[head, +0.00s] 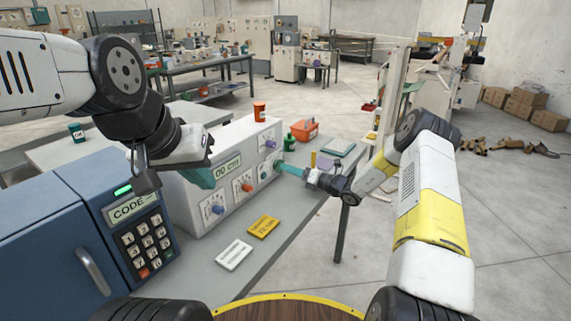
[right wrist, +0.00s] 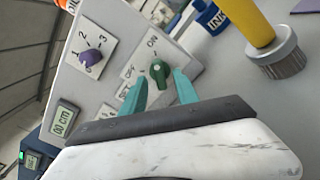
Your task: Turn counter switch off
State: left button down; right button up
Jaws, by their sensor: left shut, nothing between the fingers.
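The counter (head: 190,200) is a pale box with a "00 cm" display (head: 228,168) and several knobs. In the head view my right gripper (head: 283,169) reaches the panel's right end from the right. My left gripper (head: 203,178) is shut and empty in front of the counter's upper left part.
A purple knob (right wrist: 90,60) marked 1, 2, 3 sits beside the green one. A green bottle (head: 289,142) and an orange bin (head: 304,129) stand near the counter's right end. A blue keypad box (head: 50,235) is at left. Yellow (head: 264,226) and white (head: 234,254) cards lie in front.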

jog(key=shift+x, duration=1.05)
jog(key=shift+c, duration=0.5)
grip_shut()
